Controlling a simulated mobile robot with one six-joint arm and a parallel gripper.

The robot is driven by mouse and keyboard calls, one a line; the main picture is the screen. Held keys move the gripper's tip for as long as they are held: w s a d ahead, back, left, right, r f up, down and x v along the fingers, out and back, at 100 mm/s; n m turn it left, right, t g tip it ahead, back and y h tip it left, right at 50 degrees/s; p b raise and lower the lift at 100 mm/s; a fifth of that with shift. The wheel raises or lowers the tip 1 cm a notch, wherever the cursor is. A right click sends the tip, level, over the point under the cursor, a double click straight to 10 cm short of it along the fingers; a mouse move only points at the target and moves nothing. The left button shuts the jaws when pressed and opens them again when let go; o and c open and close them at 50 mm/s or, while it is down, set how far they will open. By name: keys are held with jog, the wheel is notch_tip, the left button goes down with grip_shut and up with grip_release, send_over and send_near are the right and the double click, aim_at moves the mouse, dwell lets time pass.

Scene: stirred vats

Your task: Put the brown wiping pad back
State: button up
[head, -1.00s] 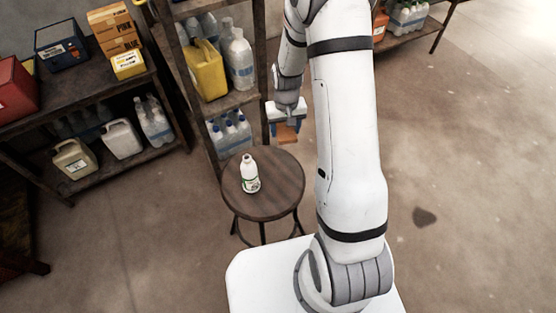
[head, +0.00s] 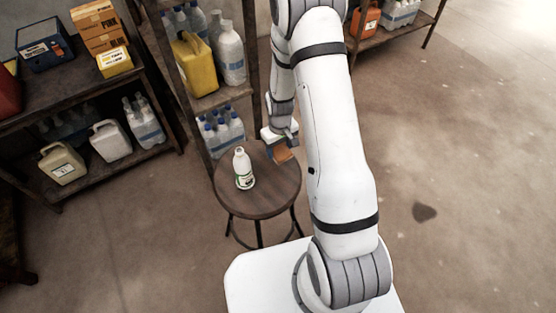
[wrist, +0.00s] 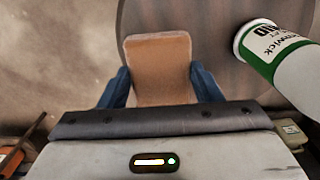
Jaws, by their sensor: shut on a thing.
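The brown wiping pad (wrist: 158,70) is held between the two blue fingers of my gripper (wrist: 160,88) in the wrist view. In the head view the pad (head: 283,154) shows as a small brown piece below my gripper (head: 281,143). My gripper is shut on it, at the far right part of the round wooden stool (head: 258,202). Whether the pad touches the stool top, I cannot tell. The stool's dark top also shows behind the pad in the wrist view (wrist: 205,25).
A white bottle with a green label (head: 243,169) stands upright on the stool, left of my gripper; it shows at right in the wrist view (wrist: 285,62). A shelf rack with a yellow jug (head: 195,65) stands behind. A low shelf with jugs (head: 110,140) is at left. Open floor lies right.

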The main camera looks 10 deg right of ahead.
jog(key=shift+f+p, duration=0.35)
jog(key=shift+f, duration=2.7)
jog(key=shift+f, duration=0.15)
jog(key=o, duration=1)
jog(key=shift+o, duration=0.2)
